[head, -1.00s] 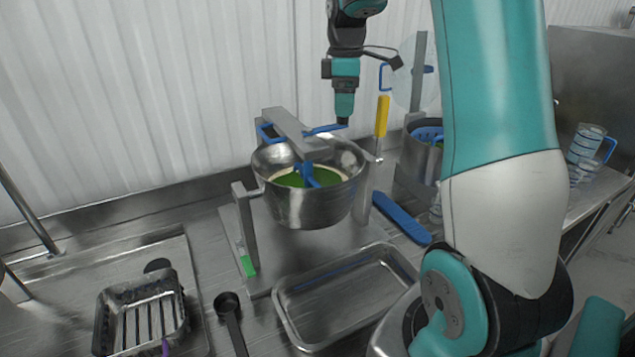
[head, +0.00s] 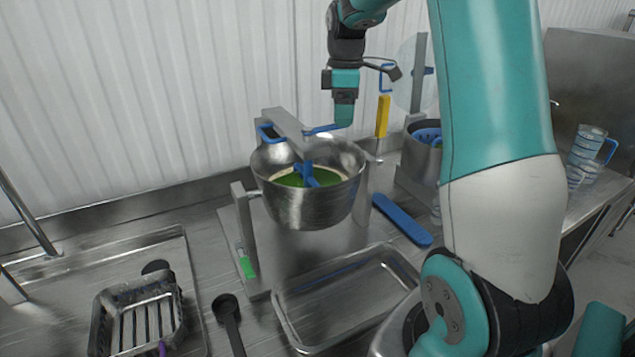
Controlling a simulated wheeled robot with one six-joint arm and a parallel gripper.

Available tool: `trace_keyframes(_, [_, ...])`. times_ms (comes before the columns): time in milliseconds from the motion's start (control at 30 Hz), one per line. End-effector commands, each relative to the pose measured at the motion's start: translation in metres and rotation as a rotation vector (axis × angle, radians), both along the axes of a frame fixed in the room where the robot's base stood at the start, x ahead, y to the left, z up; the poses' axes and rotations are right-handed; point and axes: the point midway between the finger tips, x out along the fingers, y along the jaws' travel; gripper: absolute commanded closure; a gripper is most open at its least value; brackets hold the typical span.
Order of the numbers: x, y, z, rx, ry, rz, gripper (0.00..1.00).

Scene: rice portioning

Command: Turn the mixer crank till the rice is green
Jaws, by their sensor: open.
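The mixer bowl (head: 312,208) is a steel bowl held in a grey metal stand. The rice (head: 292,180) inside shows mostly green, with a pale band along its edge. The blue mixer crank (head: 320,129) runs from a loop left of the stand's top bar to the right, above the bowl. A blue paddle (head: 308,172) reaches down into the rice. My gripper (head: 344,122) points down at the crank's right end, above the bowl's back right rim. Its fingertips are too small to make out, and so is whether they touch the crank.
A steel tray (head: 410,268) lies in front right of the stand, and a slotted basket (head: 178,335) stands front left beside a black scoop (head: 228,305). A blue flat tool (head: 402,220) lies right of the bowl. A clear jug (head: 588,145) stands far right.

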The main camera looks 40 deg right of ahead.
Motion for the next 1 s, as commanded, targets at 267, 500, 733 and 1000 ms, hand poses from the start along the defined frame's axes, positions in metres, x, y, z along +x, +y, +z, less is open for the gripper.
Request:
trace_keyframes(267, [0.000, 0.000, -0.007, 0.001, 0.001, 0.000, 0.32])
trace_keyframes(500, [0.000, 0.000, -0.007, 0.001, 0.001, 0.000, 0.32])
trace_keyframes(733, [0.000, 0.000, -0.002, 0.001, 0.001, 0.000, 0.32])
trace_keyframes(1000, [0.000, 0.000, 0.003, 0.001, 0.001, 0.000, 0.32])
